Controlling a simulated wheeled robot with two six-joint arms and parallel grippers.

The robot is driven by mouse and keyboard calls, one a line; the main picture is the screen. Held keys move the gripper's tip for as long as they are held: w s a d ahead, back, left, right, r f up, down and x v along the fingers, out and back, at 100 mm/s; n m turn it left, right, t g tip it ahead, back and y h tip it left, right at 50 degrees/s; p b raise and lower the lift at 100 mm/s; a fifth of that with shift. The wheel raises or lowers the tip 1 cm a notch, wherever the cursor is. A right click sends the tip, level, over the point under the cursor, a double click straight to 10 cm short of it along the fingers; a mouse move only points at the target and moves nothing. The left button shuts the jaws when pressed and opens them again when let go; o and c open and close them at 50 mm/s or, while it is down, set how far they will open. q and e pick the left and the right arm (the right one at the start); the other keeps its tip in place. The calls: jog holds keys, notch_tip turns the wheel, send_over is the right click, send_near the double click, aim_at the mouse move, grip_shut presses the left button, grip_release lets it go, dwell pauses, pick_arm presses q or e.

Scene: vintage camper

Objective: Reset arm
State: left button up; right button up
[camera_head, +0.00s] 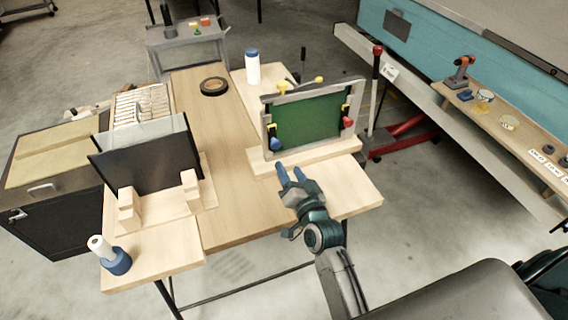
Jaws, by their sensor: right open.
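My right gripper (290,176) is above the front right part of the wooden table, just in front of the framed green panel. It is open with blue fingertips, and nothing shows between them. My right arm comes up from the bottom of the view. My left gripper is not in view. The framed green panel (308,120) stands upright in a grey frame on a wooden base, with red and yellow clamps on it.
A dark panel (150,165) stands in wooden blocks on the table (232,205). A blue-and-white bottle (252,67) and black tape roll (214,86) sit at the back. A paper roll in a blue holder (116,262) is front left.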

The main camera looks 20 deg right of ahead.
jog(key=shift+s, duration=1.1)
